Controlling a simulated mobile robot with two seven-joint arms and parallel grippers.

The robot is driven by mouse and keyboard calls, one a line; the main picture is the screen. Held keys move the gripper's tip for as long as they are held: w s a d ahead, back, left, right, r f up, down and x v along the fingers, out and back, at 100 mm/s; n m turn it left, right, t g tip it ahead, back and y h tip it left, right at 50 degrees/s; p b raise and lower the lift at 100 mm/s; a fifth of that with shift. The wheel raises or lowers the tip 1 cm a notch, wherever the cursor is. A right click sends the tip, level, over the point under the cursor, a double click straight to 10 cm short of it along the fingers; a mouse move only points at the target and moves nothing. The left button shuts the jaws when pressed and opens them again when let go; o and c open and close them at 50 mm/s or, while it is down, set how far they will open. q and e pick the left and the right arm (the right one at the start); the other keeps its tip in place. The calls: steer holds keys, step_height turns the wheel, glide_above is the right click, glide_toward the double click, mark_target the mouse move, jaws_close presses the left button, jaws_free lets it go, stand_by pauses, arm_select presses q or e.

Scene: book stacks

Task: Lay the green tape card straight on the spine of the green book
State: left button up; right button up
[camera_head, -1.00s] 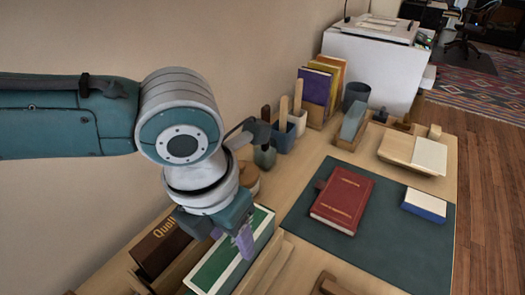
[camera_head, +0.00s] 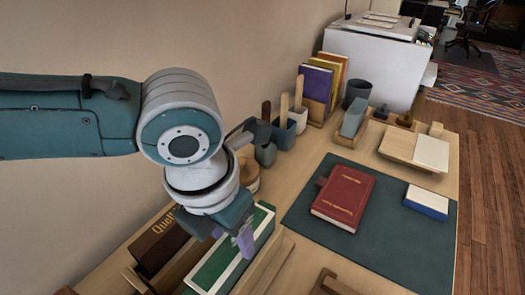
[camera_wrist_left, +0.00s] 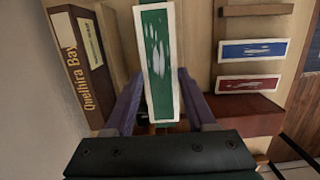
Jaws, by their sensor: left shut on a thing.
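The green tape card (camera_wrist_left: 157,65), with a white border and pale streaks, shows in the left wrist view. My left gripper (camera_wrist_left: 160,108) is shut on it, with one purple finger at each long side. In the head view my left gripper (camera_head: 243,240) points down at the far part of the green book (camera_head: 222,262), which stands among wooden holders near the wall. The gripper and card hide much of the spine. I cannot tell whether the card touches it. My right gripper is in neither current view.
A brown book (camera_wrist_left: 78,60) lettered "Quelhira Bay" stands on the wall side. A blue card (camera_wrist_left: 252,51) and a red card (camera_wrist_left: 249,84) lie at right in the wrist view. A red book (camera_head: 343,197) lies on a dark mat (camera_head: 390,250), with cups and upright books behind.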

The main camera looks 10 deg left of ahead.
arm_select(q)
steer(key=shift+f, duration=0.15)
steer(key=o, duration=1.4)
step_height(320, 180, up, 7)
steer(key=p, duration=0.7)
